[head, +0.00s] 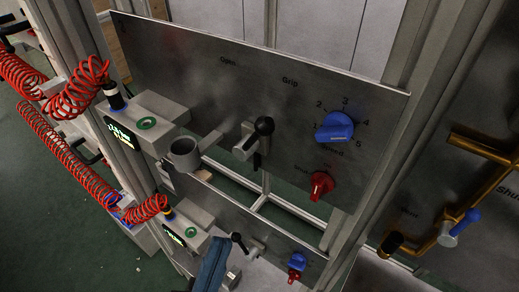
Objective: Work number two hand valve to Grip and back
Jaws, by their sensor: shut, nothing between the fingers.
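A grey metal panel (190,62) on the upper level carries a hand valve (247,146) with a grey body and a black ball-ended lever (264,126). The ball is at the upper right of the body, with a dark part below it. "Open" is printed above left and "Grip" above right. A similar black lever (237,238) shows on a lower panel (222,202), partly behind a dark blue object. A small mark at the upper panel's top left is too faint to read surely. My gripper is not clearly seen.
A blue dial (335,127) numbered 1 to 5 and a red knob (321,185) sit right of the valve. A grey cup-like object (185,153) stands left. Red coiled hoses (75,80) hang at the left. A yellow pipe (475,150) is at the right.

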